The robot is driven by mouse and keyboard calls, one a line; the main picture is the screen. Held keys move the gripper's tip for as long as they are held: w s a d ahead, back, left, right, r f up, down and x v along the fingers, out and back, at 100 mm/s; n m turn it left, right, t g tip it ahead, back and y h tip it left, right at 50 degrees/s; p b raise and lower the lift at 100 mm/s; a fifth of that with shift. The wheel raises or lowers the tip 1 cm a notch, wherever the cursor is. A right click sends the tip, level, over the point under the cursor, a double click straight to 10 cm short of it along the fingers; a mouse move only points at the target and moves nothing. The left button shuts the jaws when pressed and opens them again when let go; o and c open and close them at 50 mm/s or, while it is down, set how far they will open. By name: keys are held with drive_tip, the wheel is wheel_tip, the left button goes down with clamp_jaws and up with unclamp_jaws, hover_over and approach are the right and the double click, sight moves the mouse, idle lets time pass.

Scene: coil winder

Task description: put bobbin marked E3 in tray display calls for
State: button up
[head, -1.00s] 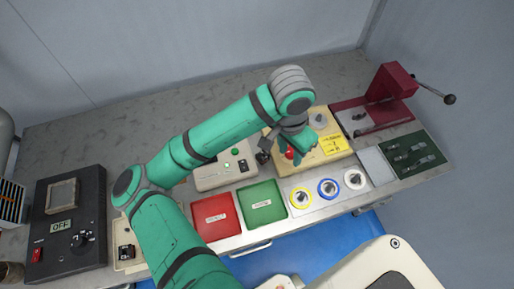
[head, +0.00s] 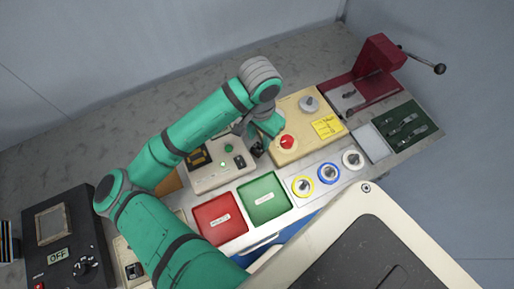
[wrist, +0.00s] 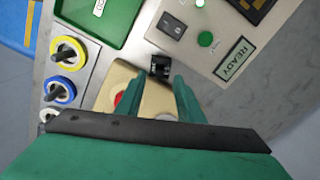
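Three bobbins stand in a row on a pale plate: yellow-rimmed (head: 303,187), blue-rimmed (head: 329,173) and white-rimmed (head: 352,159). They also show at the left of the wrist view, where the blue one (wrist: 58,92) is in the middle. I cannot read E3 on any of them. The red tray (head: 220,220) and green tray (head: 264,199) lie left of the bobbins; their labels are too small to read. A beige unit (head: 222,176) behind them bears a plate reading READY (wrist: 235,58). My gripper (wrist: 157,88) is open and empty, above the area beside the beige unit.
A yellow box with a red button (head: 287,142) stands beside my gripper. A small black part (wrist: 160,66) shows beyond my fingers. A dark panel (head: 62,235) at left reads OFF. A dark red winder (head: 378,62) with a crank and a green tool tray (head: 405,130) are at right.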

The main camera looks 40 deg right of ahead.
sight(259, 145)
drive_tip(key=shift+f, duration=2.55)
drive_tip(key=c, duration=0.8)
drive_tip(key=shift+r, duration=0.1)
